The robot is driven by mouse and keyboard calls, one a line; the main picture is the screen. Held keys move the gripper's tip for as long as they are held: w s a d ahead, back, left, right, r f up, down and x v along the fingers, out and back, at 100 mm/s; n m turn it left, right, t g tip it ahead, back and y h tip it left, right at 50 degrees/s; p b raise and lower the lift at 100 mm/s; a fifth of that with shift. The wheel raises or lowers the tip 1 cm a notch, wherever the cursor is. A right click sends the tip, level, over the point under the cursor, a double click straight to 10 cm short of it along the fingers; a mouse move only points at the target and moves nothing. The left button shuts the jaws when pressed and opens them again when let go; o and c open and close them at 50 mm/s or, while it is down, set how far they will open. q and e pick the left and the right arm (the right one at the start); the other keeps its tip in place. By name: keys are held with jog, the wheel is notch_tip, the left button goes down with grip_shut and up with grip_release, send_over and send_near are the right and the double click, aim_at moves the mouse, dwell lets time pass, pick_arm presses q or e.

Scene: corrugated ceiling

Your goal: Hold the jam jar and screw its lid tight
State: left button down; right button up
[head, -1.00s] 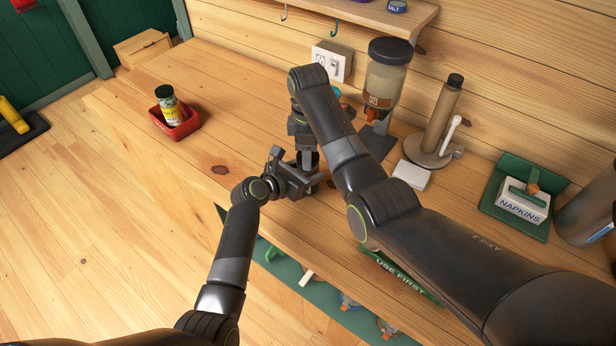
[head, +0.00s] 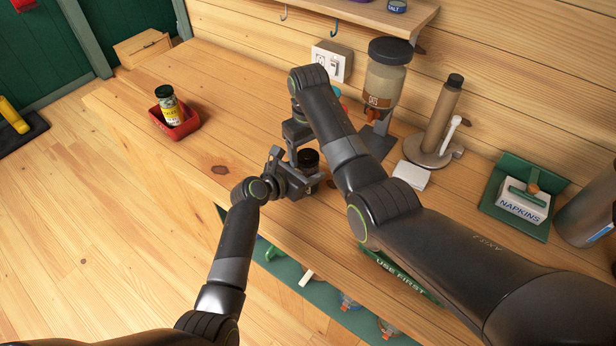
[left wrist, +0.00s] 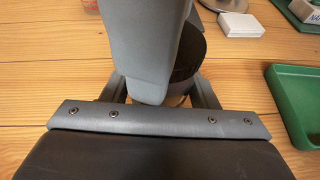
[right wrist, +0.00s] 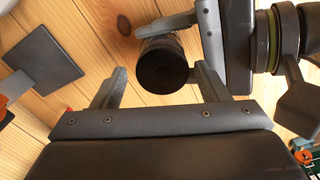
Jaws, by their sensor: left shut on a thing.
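The jar in my left gripper (head: 298,172) stands near the counter's front edge, and its dark lid (head: 308,157) sits on top. The jar body (left wrist: 177,99) is mostly hidden between the left fingers, which are shut on it. In the left wrist view a grey part of my right gripper covers part of the lid. My right gripper (right wrist: 159,70) is above the lid, pointing down. In the right wrist view its fingers are spread, with the round lid (right wrist: 163,66) between them and gaps on both sides. I cannot tell how tightly the lid sits.
A red tray (head: 187,126) with a yellow-labelled jar (head: 169,108) stands at the left. A dispenser (head: 385,82), a paper-roll holder (head: 440,115), a white block (head: 411,175) and a green napkin holder (head: 512,170) stand along the wall side. The counter between tray and jar is clear.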

jog(key=shift+a+r, duration=0.15)
jog(key=shift+r, duration=2.2)
jog(key=shift+c, duration=1.3)
notch_tip(320, 180, up, 3)
jog(key=n, duration=0.4)
jog(key=shift+r, duration=0.1)
jog(key=shift+f, duration=4)
